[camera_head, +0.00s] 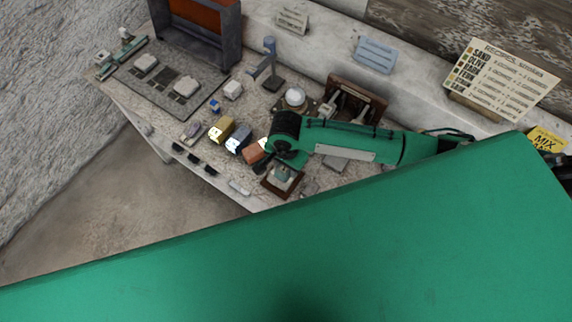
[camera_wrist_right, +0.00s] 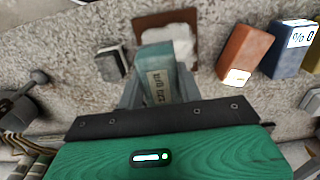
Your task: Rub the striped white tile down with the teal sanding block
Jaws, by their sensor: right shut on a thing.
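My right gripper (camera_head: 281,168) is shut on the teal sanding block (camera_wrist_right: 157,72), which has a pale label on its face; the block also shows small in the head view (camera_head: 282,174). In the wrist view the fingers stand on either side of it. The white tile (camera_wrist_right: 182,32) lies in a brown frame (camera_wrist_right: 140,22) just beyond the block, which hides part of it. In the head view the frame (camera_head: 270,186) is under the gripper. I cannot make out the stripes, nor whether block and tile touch. My left gripper is not in view.
An orange-brown block (camera_wrist_right: 244,50), a blue block (camera_wrist_right: 288,52) and a yellow block (camera_head: 221,129) stand in a row beside the frame. A small grey block (camera_wrist_right: 112,62) is on its other side. A white sphere (camera_head: 295,96) stands behind my right arm. A large green surface fills the head view's front.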

